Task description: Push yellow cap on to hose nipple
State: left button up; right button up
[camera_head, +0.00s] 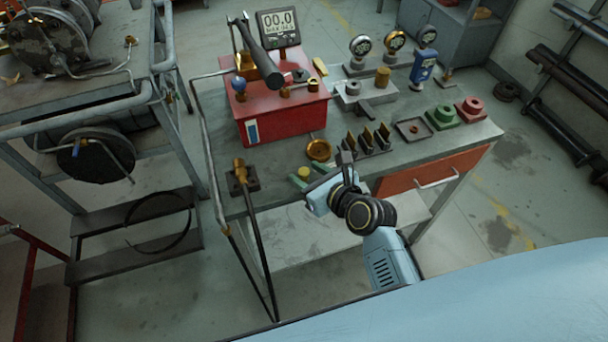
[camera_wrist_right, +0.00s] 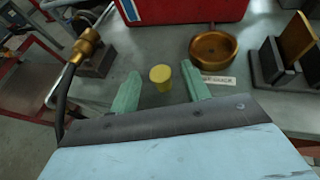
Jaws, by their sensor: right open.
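In the right wrist view a small yellow cap (camera_wrist_right: 161,77) stands on the grey bench between the two green fingers of my right gripper (camera_wrist_right: 160,90). The fingers are open, with a gap on each side of the cap. In the head view the yellow cap (camera_head: 304,173) shows beside the green fingers of my right gripper (camera_head: 301,178). A brass hose nipple (camera_head: 239,167) on a black hose stands in a dark block at the bench's left edge. It also shows in the right wrist view (camera_wrist_right: 86,45), left of the gripper. My left gripper is not in view.
A red box (camera_head: 283,113) with a gauge display and a hammer on top stands behind. A brass dish (camera_head: 319,150) and a rack of upright plates (camera_head: 369,139) are right of the cap. Gauges and round parts fill the bench's far right.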

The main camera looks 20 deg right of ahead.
jog(key=shift+w+a+f, duration=0.2)
jog(key=shift+w+f, duration=0.15)
jog(key=shift+w, duration=0.25)
jog(key=shift+w+a, duration=0.1)
jog(key=shift+w, duration=0.2)
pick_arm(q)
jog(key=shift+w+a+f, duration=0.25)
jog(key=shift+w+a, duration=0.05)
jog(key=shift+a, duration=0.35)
pick_arm(e)
jog(key=c, duration=1)
